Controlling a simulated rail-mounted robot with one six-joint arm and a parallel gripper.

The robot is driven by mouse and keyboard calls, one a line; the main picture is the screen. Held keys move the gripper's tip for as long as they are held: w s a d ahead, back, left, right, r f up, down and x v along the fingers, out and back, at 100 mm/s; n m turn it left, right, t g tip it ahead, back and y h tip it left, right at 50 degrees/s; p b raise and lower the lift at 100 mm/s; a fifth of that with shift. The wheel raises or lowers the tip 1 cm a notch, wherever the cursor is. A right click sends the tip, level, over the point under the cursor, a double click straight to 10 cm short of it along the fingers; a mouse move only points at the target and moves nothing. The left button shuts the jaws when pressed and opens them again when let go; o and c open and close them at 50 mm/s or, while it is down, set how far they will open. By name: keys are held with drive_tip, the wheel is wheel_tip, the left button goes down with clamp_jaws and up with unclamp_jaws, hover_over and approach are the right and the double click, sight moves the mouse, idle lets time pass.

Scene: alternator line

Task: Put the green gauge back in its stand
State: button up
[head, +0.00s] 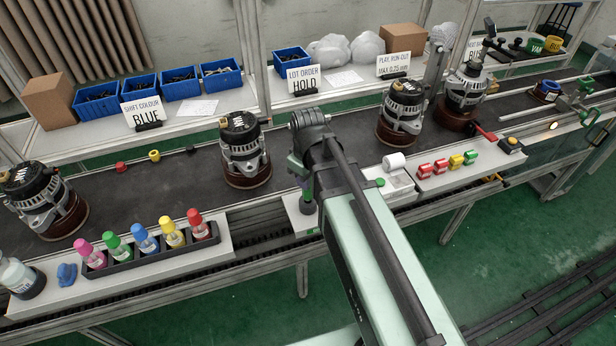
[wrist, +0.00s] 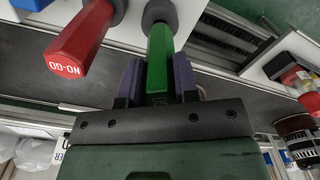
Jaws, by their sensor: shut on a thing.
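My gripper is shut on the green gauge (wrist: 160,62), with one purple jaw on each side of its green handle in the wrist view. A dark round collar shows at the gauge's far end. The red NO-GO gauge (wrist: 84,38) is just left of it, apart from the jaws. In the head view my gripper (head: 305,178) is over a pale block (head: 300,222) at the belt's front edge. A green part and a grey end of the held gauge (head: 308,207) show there. I cannot tell whether that end touches the block. My arm hides the red gauge there.
Alternators stand along the dark belt, one (head: 244,150) just left of my gripper. A rack of coloured bottles (head: 150,248) is at front left. A white roll (head: 394,162) and coloured clips (head: 448,163) lie to the right. Blue bins (head: 176,86) stand behind.

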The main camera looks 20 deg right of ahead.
drive_tip(key=shift+f+b, duration=0.7)
drive_tip(key=shift+f, duration=0.05)
idle(1.1)
drive_tip(key=o, duration=0.9)
drive_tip(key=shift+r, duration=0.1)
wheel_tip(320, 180, up, 11)
drive_tip(key=p, duration=1.1)
drive_tip(key=shift+f, duration=0.2)
